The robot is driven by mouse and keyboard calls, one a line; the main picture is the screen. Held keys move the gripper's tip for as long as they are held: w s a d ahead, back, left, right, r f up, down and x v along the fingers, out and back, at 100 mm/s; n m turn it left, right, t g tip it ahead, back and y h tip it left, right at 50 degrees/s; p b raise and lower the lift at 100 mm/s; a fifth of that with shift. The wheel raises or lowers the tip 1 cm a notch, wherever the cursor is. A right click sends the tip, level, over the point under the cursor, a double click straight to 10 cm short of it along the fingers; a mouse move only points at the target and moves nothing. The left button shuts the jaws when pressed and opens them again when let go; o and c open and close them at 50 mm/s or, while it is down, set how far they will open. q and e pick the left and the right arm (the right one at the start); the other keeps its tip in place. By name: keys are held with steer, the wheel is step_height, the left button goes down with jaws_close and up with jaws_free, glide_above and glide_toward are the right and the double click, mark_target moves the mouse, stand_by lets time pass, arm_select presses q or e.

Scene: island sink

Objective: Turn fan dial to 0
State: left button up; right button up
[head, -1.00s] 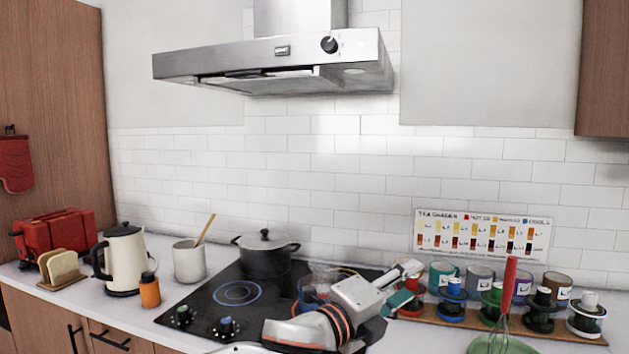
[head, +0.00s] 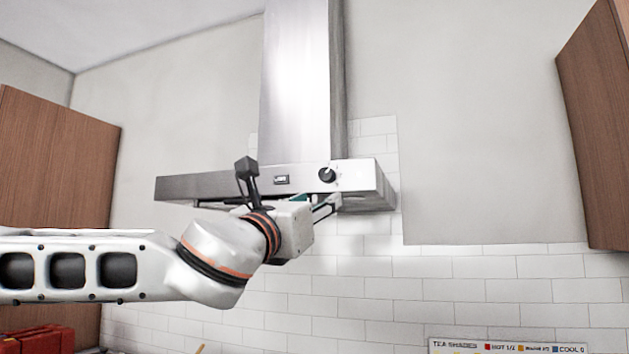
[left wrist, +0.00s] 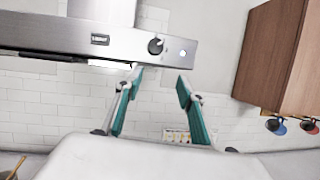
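The black fan dial (head: 327,175) is on the right part of the steel range hood's front face. It also shows in the left wrist view (left wrist: 156,46), with a light mark by its upper right edge. My left gripper (head: 330,203) is raised just below the dial in the head view. In the left wrist view its two teal-padded fingers (left wrist: 161,82) are spread apart with nothing between them. My right gripper is in neither current view.
The range hood (head: 230,185) hangs on the tiled wall (head: 450,295), with its duct (head: 297,85) rising above. A wooden cabinet (head: 595,125) is at the right. A tea shades chart (head: 510,347) is low on the wall. The space right of the hood is clear.

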mark_target(324, 177)
arm_select(q)
steer(key=shift+t, duration=0.3)
steer(key=w+r, duration=0.1)
steer(key=w+r+p, duration=0.1)
steer(key=w+r, duration=0.1)
steer(key=w+d+r+p, duration=0.1)
steer(key=w+r, duration=0.1)
steer(key=shift+r, duration=0.1)
steer(key=shift+w+d+r, duration=0.15)
steer(key=shift+w+d, duration=0.05)
steer(key=shift+w, duration=0.4)
steer(key=c, duration=1.1)
